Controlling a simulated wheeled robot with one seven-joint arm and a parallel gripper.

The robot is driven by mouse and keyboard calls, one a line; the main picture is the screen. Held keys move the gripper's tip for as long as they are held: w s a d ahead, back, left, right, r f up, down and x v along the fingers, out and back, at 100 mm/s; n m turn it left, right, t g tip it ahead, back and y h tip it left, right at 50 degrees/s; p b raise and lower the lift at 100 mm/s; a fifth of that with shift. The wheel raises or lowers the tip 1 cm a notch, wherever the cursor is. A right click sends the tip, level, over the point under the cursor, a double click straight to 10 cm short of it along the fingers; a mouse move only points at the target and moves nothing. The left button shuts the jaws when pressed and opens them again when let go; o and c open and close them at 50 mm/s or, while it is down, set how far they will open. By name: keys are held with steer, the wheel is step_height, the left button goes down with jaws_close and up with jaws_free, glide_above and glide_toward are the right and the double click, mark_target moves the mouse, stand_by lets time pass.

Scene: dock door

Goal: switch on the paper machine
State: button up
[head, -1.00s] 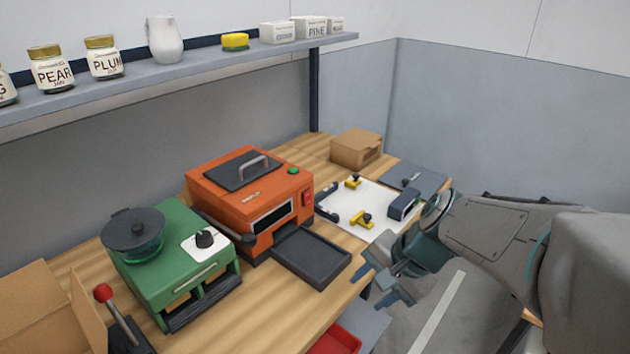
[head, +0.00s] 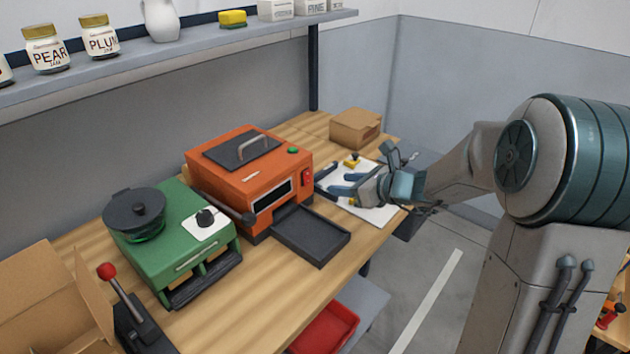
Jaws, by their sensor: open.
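The orange machine (head: 225,185) stands on the wooden bench with a dark handled lid on top. It has a green button (head: 293,150) on its top and a red switch (head: 307,176) at the right end of its front. A dark tray (head: 312,236) sticks out at its front. The label on it is too small to read. My gripper (head: 340,184) is open and empty, its blue fingers pointing left toward the switch side of the orange machine. It is over the white board, to the right of the switch and apart from it in the picture.
A green machine (head: 170,255) with a black knob and dark lidded pot stands to the left. A red-knobbed lever (head: 124,292) and open cardboard box (head: 45,305) are at front left. The white board (head: 385,213) and a small cardboard box (head: 356,127) lie right and behind.

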mark_target(308, 181)
steer(key=x, duration=1)
steer(key=shift+w+a+f+p, duration=0.1)
steer(key=shift+a+p, duration=0.05)
steer(key=shift+p, duration=0.15)
steer(key=c, duration=1)
